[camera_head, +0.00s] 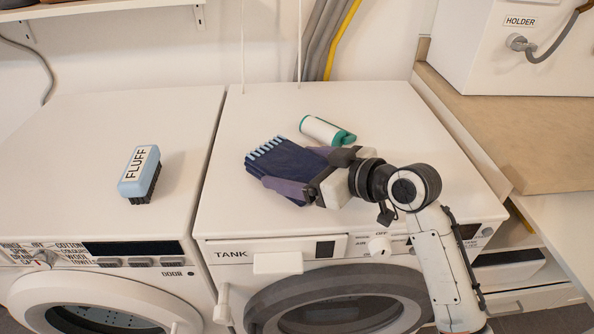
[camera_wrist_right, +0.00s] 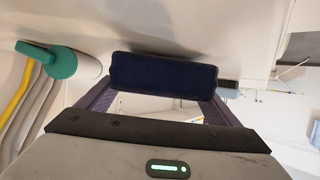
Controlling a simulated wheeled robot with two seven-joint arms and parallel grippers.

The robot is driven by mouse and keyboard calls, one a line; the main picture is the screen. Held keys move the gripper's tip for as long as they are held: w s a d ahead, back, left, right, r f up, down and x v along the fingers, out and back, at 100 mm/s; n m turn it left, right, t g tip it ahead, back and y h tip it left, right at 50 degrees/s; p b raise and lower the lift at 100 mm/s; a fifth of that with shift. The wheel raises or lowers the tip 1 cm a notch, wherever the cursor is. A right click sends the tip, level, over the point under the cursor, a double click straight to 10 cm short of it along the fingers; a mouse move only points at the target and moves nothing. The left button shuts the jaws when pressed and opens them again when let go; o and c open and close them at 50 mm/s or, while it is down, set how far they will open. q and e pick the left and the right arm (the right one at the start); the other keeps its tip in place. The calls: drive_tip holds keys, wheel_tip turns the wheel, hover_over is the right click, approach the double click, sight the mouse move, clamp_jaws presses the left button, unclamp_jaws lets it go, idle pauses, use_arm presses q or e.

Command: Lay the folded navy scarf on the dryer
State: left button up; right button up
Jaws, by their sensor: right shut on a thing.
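The folded navy scarf (camera_head: 283,158), with a light-blue fringe at its far end, is over the white top of the machine marked TANK (camera_head: 240,205), which looks like the dryer. My right gripper (camera_head: 300,170) is shut on the scarf's near part, with its purple fingers on either side. In the right wrist view the scarf (camera_wrist_right: 165,75) spans between the two fingers and a shadow shows beside it. I cannot tell whether the scarf touches the top. My left gripper is not in view.
A white bottle with a teal cap (camera_head: 322,130) lies just behind the gripper. A blue brush marked FLUFF (camera_head: 139,172) rests on the left machine (camera_head: 70,150). A wooden counter (camera_head: 520,140) with a white holder box (camera_head: 500,60) stands at right. The dryer's back left is clear.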

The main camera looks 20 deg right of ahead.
drive_tip(key=shift+f, duration=0.25)
drive_tip(key=o, duration=1.2)
drive_tip(key=shift+f, duration=0.1)
drive_tip(key=shift+c, duration=0.2)
drive_tip(key=v, duration=1.2)
drive_tip(key=shift+p, duration=0.3)
